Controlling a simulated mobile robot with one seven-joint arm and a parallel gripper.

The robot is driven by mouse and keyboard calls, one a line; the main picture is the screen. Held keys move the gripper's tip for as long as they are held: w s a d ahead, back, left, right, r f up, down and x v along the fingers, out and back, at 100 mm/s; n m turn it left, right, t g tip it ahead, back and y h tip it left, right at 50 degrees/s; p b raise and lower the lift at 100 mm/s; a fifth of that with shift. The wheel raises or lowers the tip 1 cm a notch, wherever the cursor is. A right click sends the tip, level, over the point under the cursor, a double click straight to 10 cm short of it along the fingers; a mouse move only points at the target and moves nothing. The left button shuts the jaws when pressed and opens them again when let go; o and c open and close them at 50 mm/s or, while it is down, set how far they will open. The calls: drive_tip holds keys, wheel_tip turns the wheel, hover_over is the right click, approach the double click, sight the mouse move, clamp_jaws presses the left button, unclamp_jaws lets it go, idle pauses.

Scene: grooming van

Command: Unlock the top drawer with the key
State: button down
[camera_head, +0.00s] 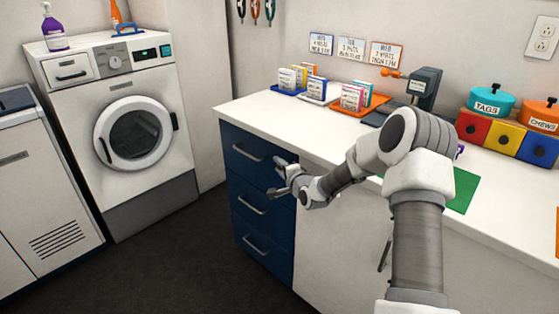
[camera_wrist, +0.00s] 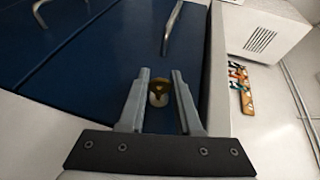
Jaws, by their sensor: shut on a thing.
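The top drawer (camera_head: 250,142) is the highest of three blue drawers under the white counter. It looks closed, with a silver bar handle that also shows in the wrist view (camera_wrist: 172,28). My gripper (camera_head: 279,176) is at the right part of the drawer front, right of the handle. In the wrist view its two grey fingers (camera_wrist: 161,76) are shut on a small brass key (camera_wrist: 158,87) between them, close to the blue front. A pale round spot shows at the key; I cannot tell whether the key sits in a lock. The head view hides the key.
The two lower drawers (camera_head: 252,203) look closed. The counter (camera_head: 262,107) overhangs just above my gripper and bears card holders, a grey device and canisters (camera_head: 492,103). A washing machine (camera_head: 125,130) stands left. Dark floor (camera_head: 190,260) is free before the drawers.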

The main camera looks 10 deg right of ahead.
drive_tip(key=g+h+p, duration=0.1)
drive_tip(key=g+p, duration=0.1)
drive_tip(key=n+g+p, duration=0.1)
drive_tip(key=g+p, duration=0.1)
drive_tip(key=shift+a+r+h+p, duration=0.1)
drive_tip(key=shift+r+h+p, duration=0.25)
drive_tip(key=shift+r+h, duration=0.05)
drive_tip(key=n+g+h+p, duration=0.1)
drive_tip(key=g+h+p, duration=0.1)
drive_tip(key=g+p, duration=0.1)
drive_tip(key=shift+w+a+p, duration=0.1)
drive_tip(key=shift+p, duration=0.45)
drive_tip(key=g+p, duration=0.1)
drive_tip(key=n+g+h+p, duration=0.1)
drive_tip(key=g, duration=0.1)
drive_tip(key=shift+f+h, duration=0.2)
drive_tip(key=shift+h, duration=0.1)
drive_tip(key=shift+f+n+g+h+p, duration=0.15)
drive_tip(key=shift+n+g+h+p, duration=0.2)
drive_tip(key=shift+g+h, duration=0.6)
drive_tip(key=shift+d+g, duration=0.2)
drive_tip(key=shift+g, duration=0.15)
drive_tip(key=c, duration=0.6)
unclamp_jaws()
drive_tip(key=p+v, duration=0.1)
drive_tip(key=v, duration=1.6)
drive_tip(key=shift+p, duration=0.3)
